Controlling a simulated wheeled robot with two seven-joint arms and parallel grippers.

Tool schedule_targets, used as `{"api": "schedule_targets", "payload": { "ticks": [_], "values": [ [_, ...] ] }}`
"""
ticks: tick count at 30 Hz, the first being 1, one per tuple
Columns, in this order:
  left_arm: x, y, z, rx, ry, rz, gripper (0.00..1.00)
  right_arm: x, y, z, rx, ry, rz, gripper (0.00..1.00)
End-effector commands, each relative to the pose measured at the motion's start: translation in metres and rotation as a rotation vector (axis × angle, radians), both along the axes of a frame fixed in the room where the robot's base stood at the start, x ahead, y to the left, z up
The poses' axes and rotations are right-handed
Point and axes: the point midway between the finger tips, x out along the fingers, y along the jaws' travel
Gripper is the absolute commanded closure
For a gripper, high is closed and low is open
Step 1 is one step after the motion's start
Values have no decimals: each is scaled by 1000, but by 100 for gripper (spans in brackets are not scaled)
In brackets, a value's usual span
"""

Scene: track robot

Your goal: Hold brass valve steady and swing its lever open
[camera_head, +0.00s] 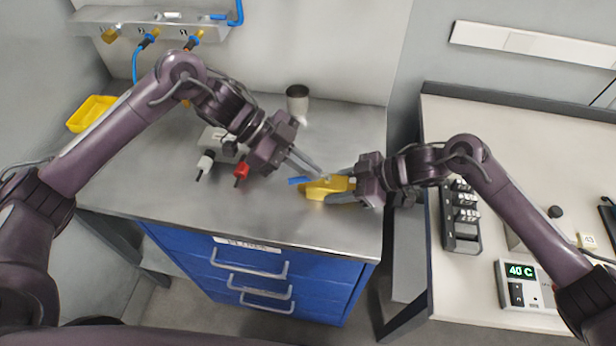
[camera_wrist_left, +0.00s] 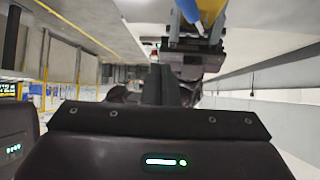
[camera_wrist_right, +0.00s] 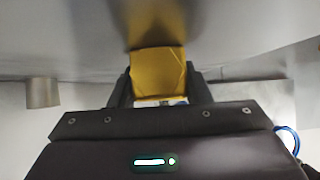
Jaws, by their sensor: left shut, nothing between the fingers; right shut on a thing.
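The brass valve (camera_head: 322,187) is a yellow body at the right front of the steel bench top. My right gripper (camera_head: 343,191) is shut on it from the right; in the right wrist view the valve (camera_wrist_right: 158,75) sits between the fingers (camera_wrist_right: 158,88). The blue lever (camera_head: 300,180) points left from the valve. My left gripper (camera_head: 322,174) is shut and empty, its fingertips close to the lever and the valve's top; whether they touch I cannot tell. The left wrist view shows its closed fingers (camera_wrist_left: 160,85) and the blue lever (camera_wrist_left: 186,12) above.
A metal cup (camera_head: 297,99) stands at the back of the bench. A yellow tray (camera_head: 91,113) is far left. A second counter with a 40 C device (camera_head: 524,286) is right.

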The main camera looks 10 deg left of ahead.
Motion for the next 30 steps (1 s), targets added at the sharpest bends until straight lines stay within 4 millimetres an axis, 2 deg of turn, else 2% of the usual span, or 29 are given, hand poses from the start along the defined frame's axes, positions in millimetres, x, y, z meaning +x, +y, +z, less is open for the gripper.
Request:
{"api": "schedule_targets", "payload": {
  "ticks": [1,6,12,30],
  "values": [
    [9,2,6,0,-3,2,100,-2,-2,-7,-13,9,0,93],
    [31,12,25,-1,-1,0,100,-2,-3,-7,-13,9,-1,93],
    [48,19,39,0,0,-1,100,-2,-2,-7,-13,9,-1,93],
    [52,20,42,1,-4,-10,100,-2,-2,-7,-13,9,-1,93]
  ]
}}
